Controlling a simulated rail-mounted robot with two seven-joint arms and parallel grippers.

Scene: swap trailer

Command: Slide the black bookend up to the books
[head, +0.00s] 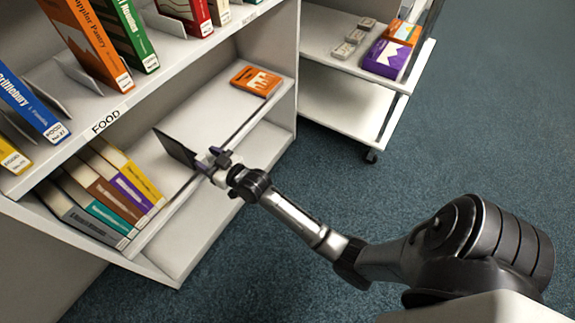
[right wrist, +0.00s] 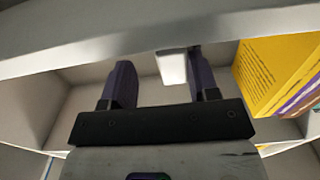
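The black bookend (head: 173,147) stands upright on the lower shelf, a dark thin panel to the right of the row of books. The books (head: 120,190) lean together at the left end of that shelf. A yellow one is nearest the bookend, and bare shelf shows between them. My right gripper (head: 207,160) is at the bookend's front edge; contact is unclear. In the right wrist view its fingers (right wrist: 160,80) are apart, with a pale block (right wrist: 172,68) near the right finger and a yellow book (right wrist: 275,70) farther right. I cannot make out the bookend there. My left gripper is out of view.
An orange book (head: 257,80) lies flat on the same shelf (head: 215,88), farther right. The upper shelf with the FOOD label (head: 106,121) overhangs the row and holds more books. A white trolley (head: 345,105) stands at the upper right. The carpet (head: 450,130) is clear.

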